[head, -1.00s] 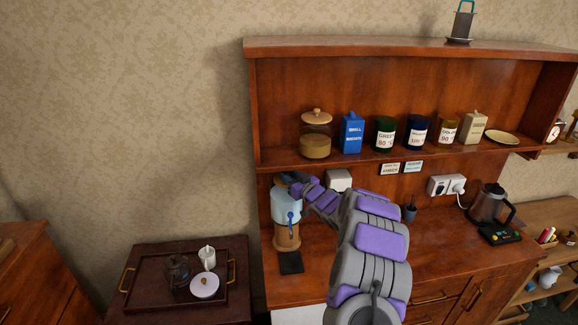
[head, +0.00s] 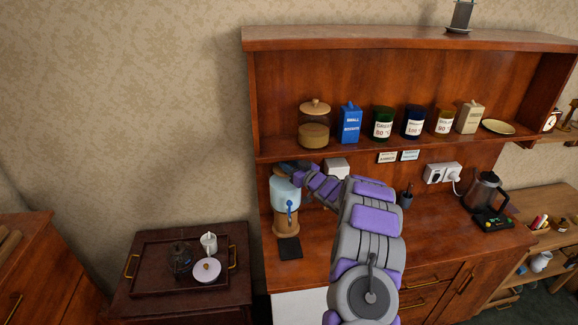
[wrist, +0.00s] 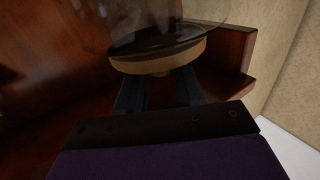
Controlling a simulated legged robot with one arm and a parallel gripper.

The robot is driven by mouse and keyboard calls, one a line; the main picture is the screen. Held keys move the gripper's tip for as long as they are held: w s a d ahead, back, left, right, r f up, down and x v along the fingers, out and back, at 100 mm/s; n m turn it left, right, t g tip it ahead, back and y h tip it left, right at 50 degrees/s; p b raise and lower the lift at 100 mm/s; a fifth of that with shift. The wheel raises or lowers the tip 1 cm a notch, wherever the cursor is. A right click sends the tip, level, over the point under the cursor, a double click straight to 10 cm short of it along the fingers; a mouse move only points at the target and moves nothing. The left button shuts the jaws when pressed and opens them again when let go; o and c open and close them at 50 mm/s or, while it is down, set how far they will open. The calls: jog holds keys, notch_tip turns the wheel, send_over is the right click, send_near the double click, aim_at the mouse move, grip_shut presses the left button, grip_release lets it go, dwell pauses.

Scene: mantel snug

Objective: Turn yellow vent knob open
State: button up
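The drink dispenser (head: 286,192) stands at the left end of the counter, with a pale blue tank, a wooden stand and a blue tap (head: 290,207). My gripper (head: 287,169) is at its top, and my arm hides part of it. No yellow knob can be made out in the head view. In the wrist view my gripper's two dark fingers (wrist: 158,88) are apart, with a gap between them. A pale round rim (wrist: 160,58) of a clear vessel lies just beyond the fingertips, with a small stub at its lower edge. I cannot tell whether the fingers touch it.
The shelf (head: 350,152) runs just above my gripper and carries a glass jar (head: 314,127) and several canisters. A dark mat (head: 289,248) lies in front of the dispenser. A white box (head: 336,167) is on the wall to its right. The counter's middle right is mostly clear.

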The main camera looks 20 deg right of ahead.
jog(key=shift+o, duration=1.4)
jog(key=shift+f, duration=0.1)
jog(key=v, duration=1.7)
jog(key=shift+s+d, duration=0.15)
jog(key=shift+f+b, duration=0.2)
jog(key=shift+b, duration=0.25)
